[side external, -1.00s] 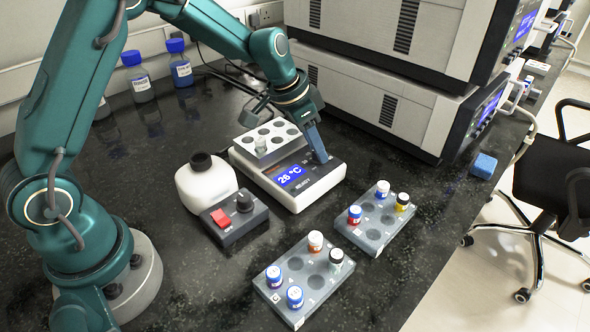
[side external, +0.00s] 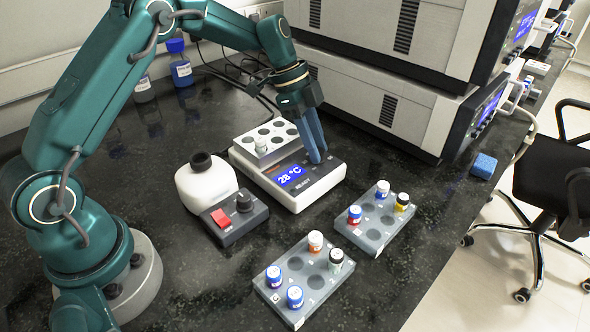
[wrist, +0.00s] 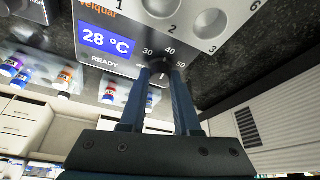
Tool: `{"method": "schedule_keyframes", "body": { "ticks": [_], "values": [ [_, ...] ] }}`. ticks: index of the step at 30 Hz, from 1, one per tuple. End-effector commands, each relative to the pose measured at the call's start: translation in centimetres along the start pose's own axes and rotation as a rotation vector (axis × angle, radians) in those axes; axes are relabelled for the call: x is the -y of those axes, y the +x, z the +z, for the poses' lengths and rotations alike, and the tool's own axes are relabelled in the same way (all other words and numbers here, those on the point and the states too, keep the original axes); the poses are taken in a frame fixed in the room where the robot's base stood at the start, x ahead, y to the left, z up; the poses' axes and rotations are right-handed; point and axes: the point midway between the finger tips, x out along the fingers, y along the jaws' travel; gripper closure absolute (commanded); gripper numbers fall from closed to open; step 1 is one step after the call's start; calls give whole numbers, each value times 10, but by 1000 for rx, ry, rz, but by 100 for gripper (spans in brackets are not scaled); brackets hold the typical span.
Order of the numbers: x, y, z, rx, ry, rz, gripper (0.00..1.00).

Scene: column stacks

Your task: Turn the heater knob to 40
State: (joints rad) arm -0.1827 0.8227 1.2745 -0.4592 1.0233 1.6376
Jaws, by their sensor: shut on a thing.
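The heater (side external: 325,186) is a white block with a dark front panel, and its blue display (side external: 291,177) reads 28 °C. In the wrist view the display (wrist: 106,40) also shows READY below the reading. The heater's black knob (wrist: 158,68) sits under a scale marked 30, 40 and 50. My gripper (side external: 318,158) is over the panel from above, and its blue fingers (wrist: 160,85) are shut on the knob, one on each side. The knob's pointer mark is too small to read surely.
A red-switch control box (side external: 234,218) and white bottle (side external: 205,182) stand left. Two grey vial racks (side external: 303,281) (side external: 375,240) are in front. Large instruments (side external: 380,110) stand behind.

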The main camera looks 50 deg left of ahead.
Motion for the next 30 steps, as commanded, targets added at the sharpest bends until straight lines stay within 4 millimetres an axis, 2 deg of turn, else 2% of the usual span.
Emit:
{"method": "schedule_keyframes", "body": {
  "ticks": [9,22,23,24,25,30],
  "values": [
    [1,0,1,4,79,33,100],
    [0,0,2,5,86,37,100],
    [0,0,2,5,86,37,66],
    [0,0,2,5,86,37,50],
    [0,0,2,5,85,37,39],
    [0,0,1,3,85,36,39]
  ]
}}
